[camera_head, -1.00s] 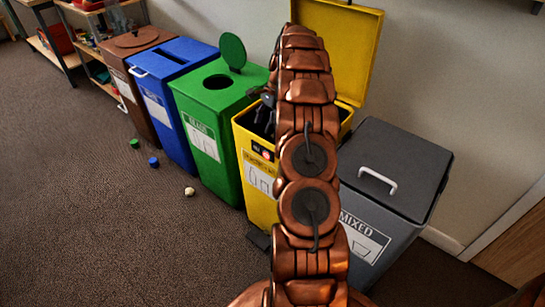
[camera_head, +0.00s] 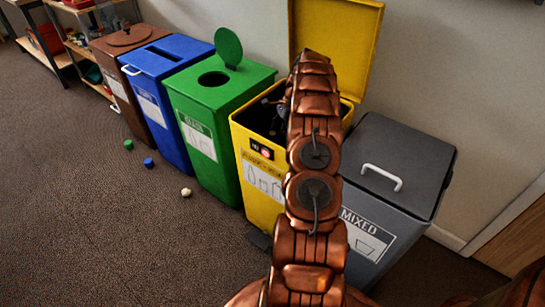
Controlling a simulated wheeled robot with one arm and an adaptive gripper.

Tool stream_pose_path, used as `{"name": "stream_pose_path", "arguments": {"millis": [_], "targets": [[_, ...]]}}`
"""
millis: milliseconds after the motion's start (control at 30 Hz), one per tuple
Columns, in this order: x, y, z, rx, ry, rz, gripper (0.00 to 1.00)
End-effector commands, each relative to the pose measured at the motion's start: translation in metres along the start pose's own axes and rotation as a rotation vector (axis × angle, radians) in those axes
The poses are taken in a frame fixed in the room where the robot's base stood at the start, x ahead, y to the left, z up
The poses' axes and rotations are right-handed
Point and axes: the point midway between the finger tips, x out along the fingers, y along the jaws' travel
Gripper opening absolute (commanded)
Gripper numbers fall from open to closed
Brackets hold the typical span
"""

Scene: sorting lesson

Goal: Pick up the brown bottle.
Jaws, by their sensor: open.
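I see no brown bottle in this view. My copper-coloured arm rises through the middle and reaches over the open yellow bin (camera_head: 262,203). A small dark part of my gripper (camera_head: 279,108) shows at the left of the arm, at the mouth of the yellow bin. The rest of the gripper is hidden behind the arm. My gripper is open, and I see nothing held in it. Much of the bin's inside is dark or covered by the arm.
A green bin (camera_head: 217,130), a blue bin (camera_head: 165,105) and a brown bin (camera_head: 117,80) stand left of the yellow one. A lidded grey bin (camera_head: 400,170) stands right. Small caps and a pale crumpled ball (camera_head: 186,192) lie on the open carpet. Shelves are far left.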

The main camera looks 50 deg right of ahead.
Motion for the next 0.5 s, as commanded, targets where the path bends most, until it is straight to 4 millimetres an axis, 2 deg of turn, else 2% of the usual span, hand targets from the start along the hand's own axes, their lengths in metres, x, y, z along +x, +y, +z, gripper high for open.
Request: {"name": "stream_pose_path", "arguments": {"millis": [300, 500], "targets": [[0.040, 0.001, 0.009, -0.003, -0.001, 0.007, 0.55], [0.047, 0.000, 0.010, -0.004, 0.000, 0.004, 0.55]]}}
